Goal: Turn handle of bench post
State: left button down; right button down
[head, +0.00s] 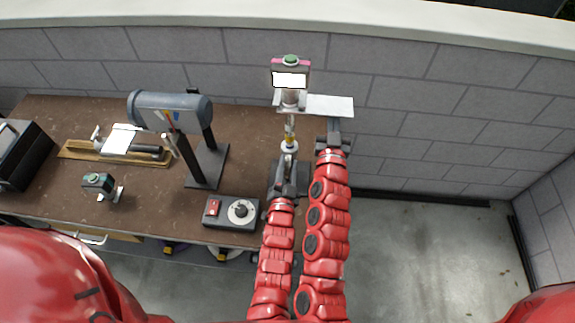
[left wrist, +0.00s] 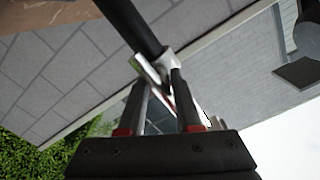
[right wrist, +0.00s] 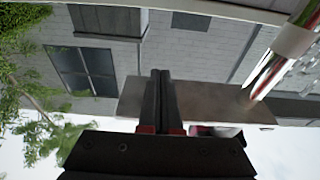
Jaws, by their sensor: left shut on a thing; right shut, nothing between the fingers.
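The bench post (head: 290,135) stands at the back right of the bench, with a flat metal plate (head: 332,105) and a small device with a white screen (head: 290,79) at its top. My left gripper (head: 287,170) is at the lower part of the post. In the left wrist view its fingers (left wrist: 160,105) are shut on a metal handle piece (left wrist: 152,70) joined to a black rod (left wrist: 133,24). My right gripper (head: 333,130) is shut and empty just below the plate. In the right wrist view its closed fingers (right wrist: 160,95) overlap the plate (right wrist: 215,101); contact is unclear.
The brown bench (head: 65,205) holds a grey machine on a stand (head: 170,110), a dark control box with a dial (head: 230,212), a small green-topped device (head: 98,182) and a wooden board (head: 75,150). A block wall (head: 420,95) stands close behind. The floor at right is clear.

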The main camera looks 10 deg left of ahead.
jog(key=shift+r, duration=0.1)
pick_arm(q)
jog(key=c, duration=0.7)
grip_release()
jog(key=shift+r, duration=0.1)
jog(key=shift+s, duration=0.1)
jog(key=shift+s, duration=5.85)
notch_tip(320, 180, up, 2)
jog(key=shift+r+p, duration=0.15)
jog(key=shift+p, duration=1.05)
pick_arm(e)
jog(key=s+f, duration=0.4)
jog(key=s, duration=0.9)
